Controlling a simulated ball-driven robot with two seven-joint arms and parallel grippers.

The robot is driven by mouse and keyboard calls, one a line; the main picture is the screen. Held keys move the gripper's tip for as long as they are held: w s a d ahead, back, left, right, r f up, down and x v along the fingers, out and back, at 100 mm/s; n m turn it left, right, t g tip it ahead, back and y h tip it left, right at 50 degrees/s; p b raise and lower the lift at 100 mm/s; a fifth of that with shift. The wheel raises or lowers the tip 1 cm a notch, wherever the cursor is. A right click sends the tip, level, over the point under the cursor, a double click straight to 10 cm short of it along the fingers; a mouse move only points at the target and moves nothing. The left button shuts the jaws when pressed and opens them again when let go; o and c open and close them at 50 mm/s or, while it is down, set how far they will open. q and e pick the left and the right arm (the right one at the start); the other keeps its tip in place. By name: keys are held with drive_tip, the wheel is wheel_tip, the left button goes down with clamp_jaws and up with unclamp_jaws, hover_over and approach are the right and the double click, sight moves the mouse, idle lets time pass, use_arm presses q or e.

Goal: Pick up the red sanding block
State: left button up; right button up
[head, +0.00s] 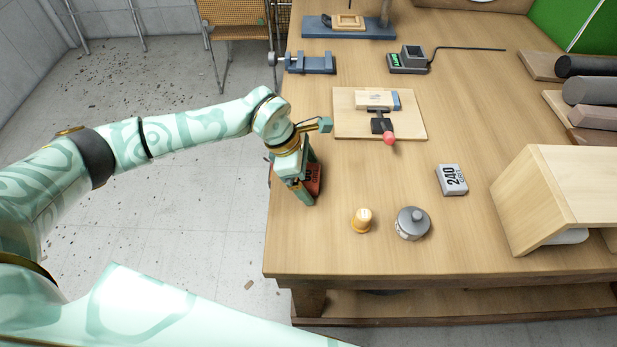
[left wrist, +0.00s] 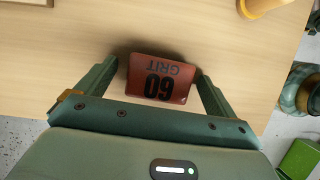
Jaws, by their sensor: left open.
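The red sanding block (left wrist: 150,80), marked "60 GRIT", lies on the wooden workbench near its left edge. In the head view the block (head: 313,180) is partly hidden behind my left gripper (head: 304,190). In the left wrist view my left gripper (left wrist: 163,78) is open, with one finger on each side of the block. My right gripper is not in view.
A board with a clamp (head: 350,125) lies behind. A wooden box (head: 540,190) is at the right. Bare bench lies between.

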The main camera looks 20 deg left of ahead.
sight(314, 175)
use_arm(q)
drive_tip(key=c, duration=1.1)
drive_tip(key=shift+r, duration=0.1)
drive_tip(key=shift+r, duration=0.25)
wheel_tip(314, 175, up, 2)
drive_tip(key=shift+r, duration=0.2)
drive_tip(key=s+d+r+p, duration=0.1)
drive_tip(key=s+d+r, duration=0.3)
drive_tip(key=s+r, duration=0.6)
drive_tip(key=s, duration=0.3)
drive_tip(key=shift+s+p, duration=0.25)
drive_tip(key=shift+p, duration=0.1)
